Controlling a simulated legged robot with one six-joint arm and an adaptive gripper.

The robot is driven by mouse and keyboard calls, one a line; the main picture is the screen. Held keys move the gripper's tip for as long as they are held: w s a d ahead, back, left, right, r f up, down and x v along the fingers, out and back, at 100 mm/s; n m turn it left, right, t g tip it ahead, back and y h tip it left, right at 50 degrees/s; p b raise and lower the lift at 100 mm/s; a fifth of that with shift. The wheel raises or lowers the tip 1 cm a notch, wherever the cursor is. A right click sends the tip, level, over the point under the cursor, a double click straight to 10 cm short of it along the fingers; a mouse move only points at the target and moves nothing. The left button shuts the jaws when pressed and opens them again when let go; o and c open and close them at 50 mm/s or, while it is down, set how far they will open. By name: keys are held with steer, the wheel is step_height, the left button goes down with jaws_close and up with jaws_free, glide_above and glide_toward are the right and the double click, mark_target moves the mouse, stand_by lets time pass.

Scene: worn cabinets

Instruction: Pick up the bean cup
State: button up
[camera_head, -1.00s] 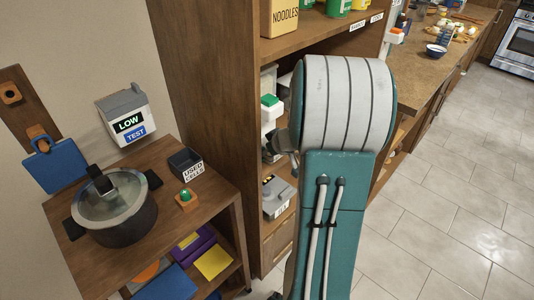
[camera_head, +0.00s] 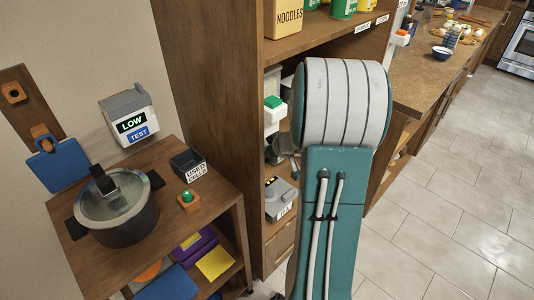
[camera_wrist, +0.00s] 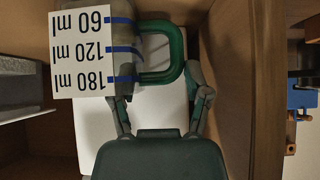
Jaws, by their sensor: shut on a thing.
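The bean cup (camera_wrist: 100,50) fills the upper left of the wrist view. It is a grey-green measuring cup with blue bands, a white scale reading 60, 120 and 180 ml upside down in the picture, and a green loop handle (camera_wrist: 178,45). My gripper (camera_wrist: 163,92) is at the handle, one finger by the cup's side and the other along the handle's outer side. It is shut on the cup; the exact contact is hard to see. A white surface lies behind the handle. In the head view my arm hides the cup and most of the gripper.
Wooden shelf walls (camera_wrist: 225,60) stand close around the gripper. A white device with a green top (camera_head: 273,108) and a grey box (camera_head: 280,198) sit in the cabinet. A side table at left bears a pot (camera_head: 118,215) and a used-cells bin (camera_head: 188,163). The floor at right is clear.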

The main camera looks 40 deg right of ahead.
steer(key=shift+s, duration=0.1)
steer(key=shift+s+d+r, duration=0.1)
steer(key=shift+s+r, duration=0.25)
steer(key=shift+r, duration=0.05)
step_height(320, 180, up, 6)
steer(key=s+d, duration=0.1)
steer(key=s, duration=1.8)
steer(key=shift+d, duration=0.2)
steer(key=shift+r, duration=0.1)
